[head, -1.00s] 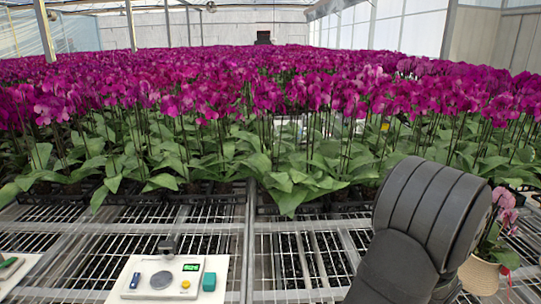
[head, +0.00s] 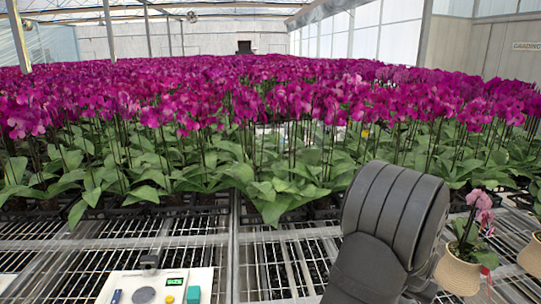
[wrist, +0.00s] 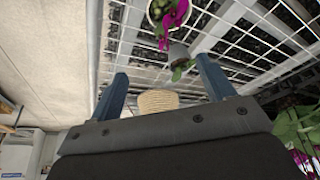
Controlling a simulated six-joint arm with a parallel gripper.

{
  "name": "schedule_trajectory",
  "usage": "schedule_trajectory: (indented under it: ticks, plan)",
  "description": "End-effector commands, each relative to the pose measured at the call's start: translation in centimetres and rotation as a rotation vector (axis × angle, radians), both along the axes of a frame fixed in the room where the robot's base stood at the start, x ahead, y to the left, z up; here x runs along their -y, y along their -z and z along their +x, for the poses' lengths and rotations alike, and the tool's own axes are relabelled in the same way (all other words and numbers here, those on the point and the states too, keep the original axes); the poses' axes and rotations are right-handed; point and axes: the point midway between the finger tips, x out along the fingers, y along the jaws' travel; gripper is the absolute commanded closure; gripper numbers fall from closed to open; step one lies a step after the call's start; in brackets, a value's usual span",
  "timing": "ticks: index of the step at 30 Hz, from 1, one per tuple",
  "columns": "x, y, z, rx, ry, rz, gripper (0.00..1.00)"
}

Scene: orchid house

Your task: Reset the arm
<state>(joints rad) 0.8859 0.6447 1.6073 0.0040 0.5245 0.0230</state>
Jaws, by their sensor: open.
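My gripper (wrist: 162,72) shows in the wrist view as two blue fingers spread wide apart, with nothing held between them. A woven beige pot (wrist: 157,99) shows in the gap beyond the palm, partly hidden by the gripper body; I see no finger touching it. In the head view my dark arm link fills the lower right, and my gripper itself is out of sight there.
Beside my arm stand a woven pot (head: 458,273) with a pink orchid (head: 473,222) and another woven pot (head: 531,256). A white board (head: 122,291) with a weighing device lies at the front. Massed magenta orchids (head: 270,95) fill the mesh bench behind. Bare mesh (head: 285,262) lies between.

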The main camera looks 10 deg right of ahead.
Motion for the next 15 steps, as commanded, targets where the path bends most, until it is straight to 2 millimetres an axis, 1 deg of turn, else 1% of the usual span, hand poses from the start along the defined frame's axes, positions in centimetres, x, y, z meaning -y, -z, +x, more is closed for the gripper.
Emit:
schedule_trajectory:
  ticks: [1,15]
  plan:
    - [-0.1,0.0,0.9,-0.001,0.005,-0.002,0.25]
    - [-1.4,0.1,8.5,0.003,0.117,-0.026,0.25]
